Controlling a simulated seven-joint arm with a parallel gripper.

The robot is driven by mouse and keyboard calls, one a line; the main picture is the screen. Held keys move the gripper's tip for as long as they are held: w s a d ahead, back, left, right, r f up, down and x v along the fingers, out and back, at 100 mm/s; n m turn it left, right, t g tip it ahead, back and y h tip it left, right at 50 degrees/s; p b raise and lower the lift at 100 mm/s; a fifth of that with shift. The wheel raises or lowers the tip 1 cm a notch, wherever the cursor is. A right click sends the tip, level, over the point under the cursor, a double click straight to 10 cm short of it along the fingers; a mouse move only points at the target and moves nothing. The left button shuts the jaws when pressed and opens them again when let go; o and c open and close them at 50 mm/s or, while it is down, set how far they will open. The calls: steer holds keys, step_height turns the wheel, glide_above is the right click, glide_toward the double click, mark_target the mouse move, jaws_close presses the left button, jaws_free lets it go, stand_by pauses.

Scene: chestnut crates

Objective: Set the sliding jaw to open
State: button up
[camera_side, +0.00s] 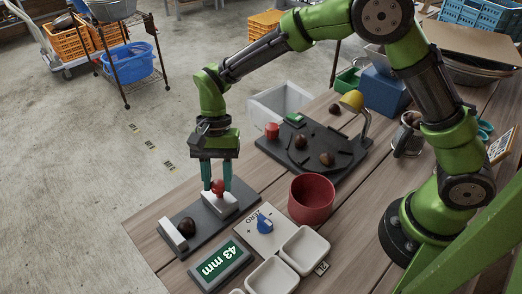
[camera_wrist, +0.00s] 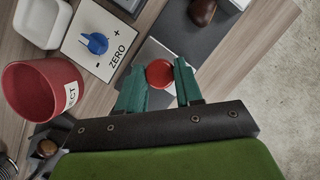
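The sliding jaw (camera_side: 222,206) is a white block on a dark grey gauge base (camera_side: 205,222), topped by a red knob (camera_wrist: 160,73). My gripper (camera_side: 217,184) points down over it, with its two teal fingers on either side of the knob and seemingly touching it. A white fixed jaw (camera_side: 172,235) stands at the base's left end. A brown chestnut (camera_side: 187,226) lies between the jaws, beside the fixed one, with bare base between it and the sliding jaw. The chestnut also shows at the top of the wrist view (camera_wrist: 203,11). The display (camera_side: 221,264) reads 43 mm.
A red cup (camera_side: 312,199), a white panel with a blue dial (camera_side: 265,223) and white trays (camera_side: 305,249) stand close to the right of the gauge. The table edge lies left.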

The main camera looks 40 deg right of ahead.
steer(key=o, duration=0.4)
steer(key=v, duration=1.7)
steer(key=shift+w, duration=0.1)
steer(key=s+d+r+n+t+h, duration=0.1)
steer(key=s+d+n+t, duration=0.4)
steer(key=s+d+t, duration=0.5)
steer(key=s+d+r, duration=0.1)
steer(key=s+d, duration=0.5)
steer(key=s, duration=0.2)
steer(key=shift+s+d, duration=0.25)
steer(key=shift+s, duration=0.05)
